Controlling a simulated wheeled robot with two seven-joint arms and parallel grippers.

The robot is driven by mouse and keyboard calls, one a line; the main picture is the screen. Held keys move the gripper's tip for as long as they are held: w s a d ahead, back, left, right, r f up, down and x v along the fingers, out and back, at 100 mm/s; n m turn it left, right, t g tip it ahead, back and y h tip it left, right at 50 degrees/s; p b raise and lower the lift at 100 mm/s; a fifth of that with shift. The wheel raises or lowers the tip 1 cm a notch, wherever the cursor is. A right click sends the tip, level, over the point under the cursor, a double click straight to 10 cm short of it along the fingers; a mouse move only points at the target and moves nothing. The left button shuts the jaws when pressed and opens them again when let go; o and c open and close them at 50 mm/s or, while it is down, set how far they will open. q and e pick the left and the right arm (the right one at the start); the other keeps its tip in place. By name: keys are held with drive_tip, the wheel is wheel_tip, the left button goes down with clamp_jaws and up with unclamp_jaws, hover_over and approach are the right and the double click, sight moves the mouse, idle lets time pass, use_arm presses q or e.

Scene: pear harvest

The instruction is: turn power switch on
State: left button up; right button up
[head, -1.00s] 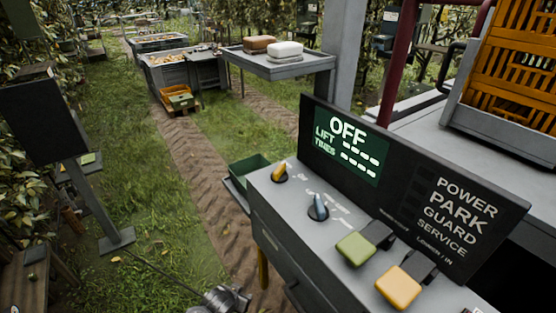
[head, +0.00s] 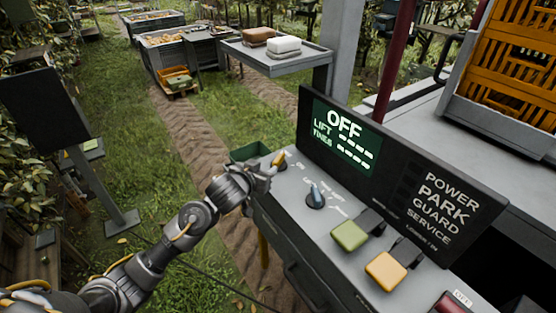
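The grey control console (head: 290,203) stands at the right, with its dark display (head: 345,140) reading OFF, LIFT and TINES with dashes. A small orange-yellow knob (head: 280,159) sits at the console's far left corner; its label is too small to read, so I cannot be sure it is the power switch. A blue-grey knob (head: 315,197) is nearer to me. My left gripper (head: 268,172) is at the console's left edge, right beside the orange-yellow knob. Its fingers are small and partly merge with the knob, so contact and opening are unclear. My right gripper is out of view.
A green paddle (head: 349,235) and a yellow paddle (head: 386,269) lie along the console's near side. A red control (head: 449,303) is at the bottom edge. A dark panel lists POWER, PARK, GUARD, SERVICE (head: 447,205). Orange crates (head: 512,55) stand behind. Grass is open to the left.

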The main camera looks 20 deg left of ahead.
sight(275, 161)
use_arm(q)
drive_tip(key=p+x, duration=0.2)
drive_tip(key=x, duration=0.8)
drive_tip(key=shift+w+f, duration=0.25)
drive_tip(key=shift+w, duration=0.1)
clamp_jaws()
